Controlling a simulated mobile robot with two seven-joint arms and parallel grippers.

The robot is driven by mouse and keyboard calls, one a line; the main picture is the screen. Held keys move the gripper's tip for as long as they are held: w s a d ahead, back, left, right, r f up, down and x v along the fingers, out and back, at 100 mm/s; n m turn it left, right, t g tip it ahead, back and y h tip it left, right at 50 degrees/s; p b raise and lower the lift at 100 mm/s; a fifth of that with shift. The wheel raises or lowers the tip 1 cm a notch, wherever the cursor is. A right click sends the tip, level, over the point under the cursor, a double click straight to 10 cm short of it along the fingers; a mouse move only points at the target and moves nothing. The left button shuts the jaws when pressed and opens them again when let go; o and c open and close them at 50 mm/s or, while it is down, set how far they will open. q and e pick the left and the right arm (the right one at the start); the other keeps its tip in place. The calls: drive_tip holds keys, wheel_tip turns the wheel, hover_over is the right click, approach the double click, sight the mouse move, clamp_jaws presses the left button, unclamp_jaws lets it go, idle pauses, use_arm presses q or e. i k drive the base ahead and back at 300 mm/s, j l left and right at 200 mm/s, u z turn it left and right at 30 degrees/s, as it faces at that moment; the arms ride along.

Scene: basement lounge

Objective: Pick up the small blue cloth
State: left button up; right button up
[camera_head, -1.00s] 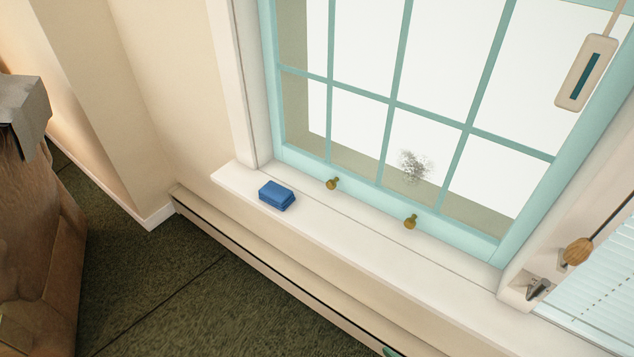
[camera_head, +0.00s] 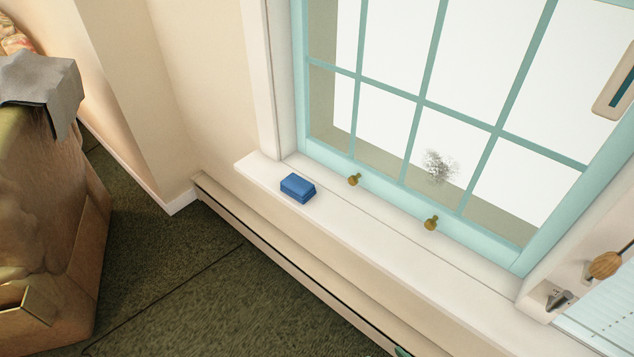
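The small blue cloth (camera_head: 297,187) is a folded, block-like bundle. It lies on the left part of the white windowsill (camera_head: 400,255), in front of the teal window frame. Nothing covers it. Neither of my grippers shows in the head view.
The teal window (camera_head: 430,120) has two brass knobs (camera_head: 431,223) at its bottom edge. A brown armchair (camera_head: 50,220) with a grey cloth (camera_head: 42,88) on it stands at the left. Dark carpet (camera_head: 200,290) lies open between the chair and the wall ledge below the sill.

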sight(300, 189)
drive_tip(key=i+j, duration=0.55)
drive_tip(key=i+j+z, duration=0.2)
drive_tip(key=i+j, duration=0.15)
drive_tip(key=j, duration=0.25)
drive_tip(key=i+j+z, duration=0.1)
drive_tip(key=j, duration=0.2)
drive_tip(key=i, duration=0.1)
